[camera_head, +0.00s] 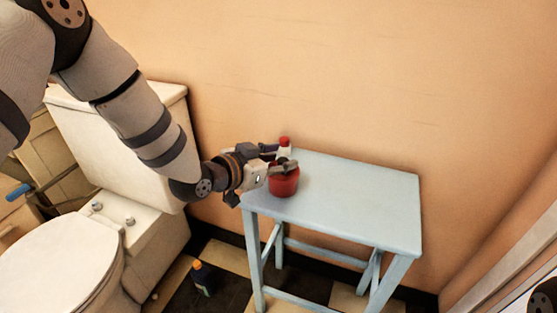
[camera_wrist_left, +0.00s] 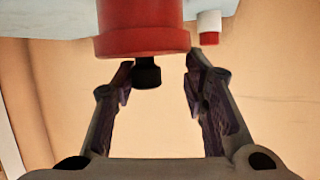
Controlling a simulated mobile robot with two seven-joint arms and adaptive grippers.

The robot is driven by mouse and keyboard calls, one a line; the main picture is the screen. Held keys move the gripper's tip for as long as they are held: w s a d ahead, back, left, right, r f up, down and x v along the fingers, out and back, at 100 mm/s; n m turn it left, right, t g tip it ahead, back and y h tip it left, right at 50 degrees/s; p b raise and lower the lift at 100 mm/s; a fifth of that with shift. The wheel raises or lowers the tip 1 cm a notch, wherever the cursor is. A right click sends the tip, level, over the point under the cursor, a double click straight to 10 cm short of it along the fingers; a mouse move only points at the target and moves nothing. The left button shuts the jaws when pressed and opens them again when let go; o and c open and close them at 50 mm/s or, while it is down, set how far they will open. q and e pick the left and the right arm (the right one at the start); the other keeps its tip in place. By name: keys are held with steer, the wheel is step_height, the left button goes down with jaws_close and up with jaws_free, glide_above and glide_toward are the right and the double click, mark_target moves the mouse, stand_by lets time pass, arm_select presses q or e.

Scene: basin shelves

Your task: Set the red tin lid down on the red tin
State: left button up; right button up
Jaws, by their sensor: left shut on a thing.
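The red tin (camera_head: 284,186) stands upright on the pale blue table, near its left end. In the left wrist view, where the scene is upside down, the tin's body (camera_wrist_left: 140,12) meets the wider red tin lid (camera_wrist_left: 140,43). No gap shows between them. The lid has a dark knob (camera_wrist_left: 147,74). My left gripper (camera_head: 283,165) is at the lid, over the tin, and is shut on the lid by its knob. Its fingers (camera_wrist_left: 160,75) lie either side of the knob; their contact with it is not clear. My right gripper is not in view.
A white bottle with a red cap (camera_head: 285,147) stands just behind the tin, and shows beside it in the wrist view (camera_wrist_left: 209,24). The table (camera_head: 350,200) is clear to the right. A toilet (camera_head: 70,255) stands left; a dark bottle (camera_head: 203,278) is on the floor.

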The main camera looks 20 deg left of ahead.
arm_select(q)
steer(key=shift+r, duration=0.15)
steer(key=shift+f, duration=0.55)
steer(key=o, duration=0.9)
steer(key=shift+o, duration=0.2)
